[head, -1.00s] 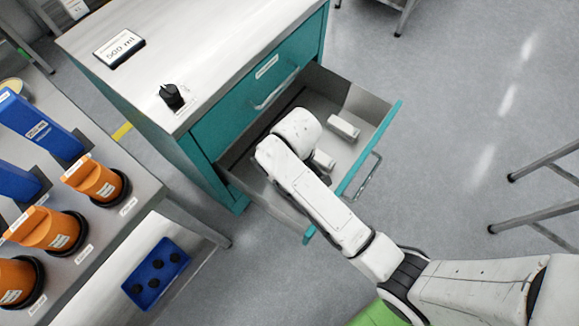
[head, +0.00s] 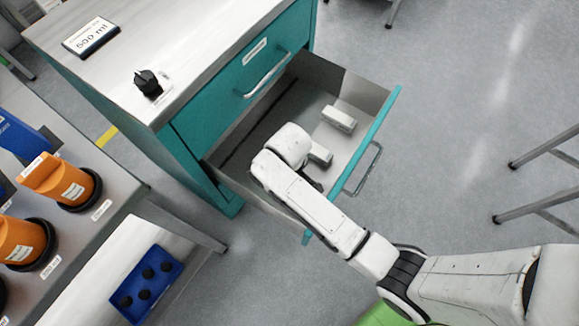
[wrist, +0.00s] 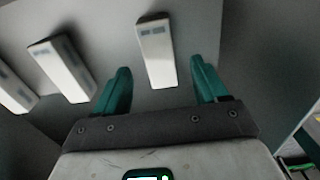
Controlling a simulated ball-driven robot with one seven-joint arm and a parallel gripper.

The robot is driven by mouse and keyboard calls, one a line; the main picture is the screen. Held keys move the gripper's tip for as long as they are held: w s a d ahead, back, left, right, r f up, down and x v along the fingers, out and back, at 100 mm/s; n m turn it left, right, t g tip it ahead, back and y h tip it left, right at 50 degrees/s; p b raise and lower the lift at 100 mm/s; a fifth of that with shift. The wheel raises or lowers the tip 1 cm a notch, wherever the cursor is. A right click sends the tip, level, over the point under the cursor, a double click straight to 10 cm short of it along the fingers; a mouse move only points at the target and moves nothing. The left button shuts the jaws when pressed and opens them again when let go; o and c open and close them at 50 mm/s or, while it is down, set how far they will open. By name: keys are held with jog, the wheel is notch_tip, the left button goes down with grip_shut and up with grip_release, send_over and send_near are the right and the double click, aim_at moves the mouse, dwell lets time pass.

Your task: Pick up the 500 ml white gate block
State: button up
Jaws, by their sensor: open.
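Several white gate blocks lie in the open drawer. The wrist view shows three: one (wrist: 157,52) ahead between my fingertips, one (wrist: 62,70) left of it, and one (wrist: 14,92) at the far left edge. Each has a small grey-blue label too blurred to read, so I cannot tell which is 500 ml. The head view shows two blocks, one (head: 339,118) toward the drawer's back right and one (head: 320,153) beside my wrist; my arm hides the rest.
The drawer (head: 365,92) has grey walls and a teal front with a handle. Orange cups (head: 62,183) and a blue tray (head: 146,285) stand at left.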

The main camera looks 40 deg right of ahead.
notch_tip(320, 180, down, 5)
jog(key=shift+f+b, duration=0.15)
jog(key=shift+b, duration=0.55)
jog(key=c, duration=1.1)
